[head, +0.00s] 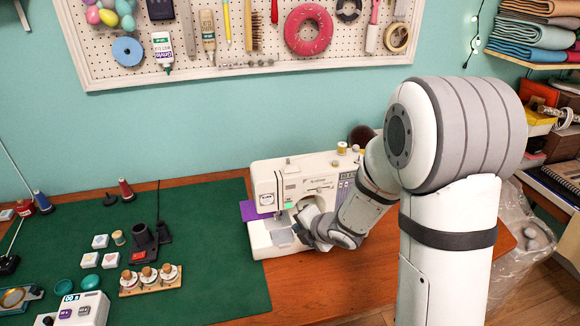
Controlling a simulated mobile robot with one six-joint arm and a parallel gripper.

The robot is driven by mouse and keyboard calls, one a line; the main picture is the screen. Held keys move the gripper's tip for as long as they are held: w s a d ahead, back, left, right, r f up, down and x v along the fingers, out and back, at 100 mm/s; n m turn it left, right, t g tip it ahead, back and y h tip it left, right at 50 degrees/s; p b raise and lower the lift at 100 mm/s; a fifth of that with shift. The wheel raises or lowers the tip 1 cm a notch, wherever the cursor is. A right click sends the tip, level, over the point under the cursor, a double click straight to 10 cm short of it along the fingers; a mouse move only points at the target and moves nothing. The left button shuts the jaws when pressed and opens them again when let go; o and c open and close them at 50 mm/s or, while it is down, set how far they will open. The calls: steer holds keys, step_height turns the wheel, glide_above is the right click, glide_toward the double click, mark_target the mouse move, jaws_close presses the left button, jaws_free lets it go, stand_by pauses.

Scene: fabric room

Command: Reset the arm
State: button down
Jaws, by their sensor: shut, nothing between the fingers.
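My arm rises at the right of the head view and reaches down and left over the table. My gripper (308,226) is shut and holds nothing. It is small in this view, low at the front of the white sewing machine (265,180), close to its needle area. I cannot tell whether it touches the machine. My forearm hides the machine's right part. A purple piece (247,211) shows at the machine's left side.
A green mat (215,285) covers the table's left. On it are a wooden holder with several knobs (150,279), a black device (147,240), small white blocks and thread spools. A pegboard (240,60) with tools hangs on the wall. Shelves (550,60) stand right. Bare wood (350,285) shows in front.

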steer(key=s+d+r+m+h, duration=0.3)
steer(key=d+r+m, duration=0.2)
steer(key=d+m, duration=0.15)
steer(key=s+d+r+m+h, duration=0.2)
steer(key=d+r+m+h, duration=0.15)
steer(key=d+m, duration=0.35)
steer(key=s+r+m+g, duration=0.2)
steer(key=s+m, duration=0.5)
steer(key=s, duration=0.2)
steer(key=s+r+m+g, duration=0.2)
steer(key=s+r+m, duration=0.1)
steer(key=s+m, duration=0.4)
steer(key=shift+s+d+r+m+g, duration=0.3)
steer(key=shift+s+d+m+g, duration=0.1)
steer(key=shift+s, duration=0.8)
